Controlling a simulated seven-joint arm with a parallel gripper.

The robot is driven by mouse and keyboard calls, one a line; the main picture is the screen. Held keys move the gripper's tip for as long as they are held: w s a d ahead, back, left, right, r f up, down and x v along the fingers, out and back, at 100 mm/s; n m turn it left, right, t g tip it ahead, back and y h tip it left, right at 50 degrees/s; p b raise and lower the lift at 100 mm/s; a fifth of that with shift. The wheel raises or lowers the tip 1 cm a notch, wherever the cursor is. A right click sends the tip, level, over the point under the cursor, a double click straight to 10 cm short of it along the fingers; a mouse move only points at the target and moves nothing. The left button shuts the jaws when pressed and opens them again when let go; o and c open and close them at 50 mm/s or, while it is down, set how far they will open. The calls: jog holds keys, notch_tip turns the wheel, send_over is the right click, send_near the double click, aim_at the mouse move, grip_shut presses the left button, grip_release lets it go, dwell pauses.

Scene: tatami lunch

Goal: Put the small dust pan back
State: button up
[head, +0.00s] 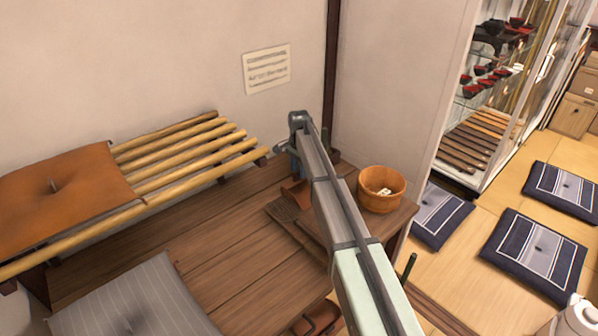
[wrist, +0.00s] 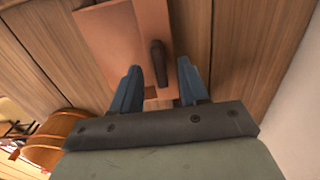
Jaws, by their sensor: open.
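A flat reddish-brown pan with a dark handle, which looks like the small dust pan (wrist: 115,35), lies on the wooden boards in the wrist view. Its dark handle (wrist: 157,62) points toward my gripper (wrist: 159,75). The blue fingers are apart, one on each side of the handle's end, with nothing clasped between them. In the head view a brown part of the pan (head: 293,191) shows beside my gripper (head: 298,168); my arm hides much of that spot.
A round wooden tub (head: 382,190) with small pale pieces stands right of my arm. A slatted bench (head: 190,150) with an orange cushion (head: 60,190) runs along the wall. The boards (head: 220,235) at centre left are clear.

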notch_tip(320, 180, up, 12)
jog(key=s+d+f+m+t+h, duration=0.1)
jog(key=d+f+t+h, duration=0.15)
jog(key=d, duration=1.65)
jog(key=s+d+f+t+h, duration=0.1)
jog(key=d+f+t+h, duration=0.2)
jog(key=d, duration=1.7)
jog(key=s+d+f+g, duration=0.1)
jog(key=s+d+f, duration=0.6)
jog(key=s+f, duration=0.35)
jog(key=s+d+f+g, duration=0.1)
jog(key=s+d+f, duration=0.75)
jog(key=f, duration=0.25)
jog(key=s+a+f, duration=0.2)
jog(key=s+f, duration=0.5)
jog(key=s, duration=0.2)
jog(key=s+a+f+n+g+y, duration=0.3)
jog(key=s+a+f+n+g, duration=0.1)
jog(key=s+a+f, duration=0.8)
jog(key=s+a+f+n+g+y, duration=0.1)
jog(key=s+a+f+n+g, duration=0.1)
jog(key=s+a, duration=0.6)
jog(key=s+a+f+n+g+y, duration=0.1)
jog(key=s+a+n+g, duration=0.3)
jog(key=s, duration=1.2)
jog(key=a+f, duration=0.1)
jog(key=a, duration=0.3)
jog(key=shift+a+f, duration=0.15)
jog(key=shift+a, duration=0.25)
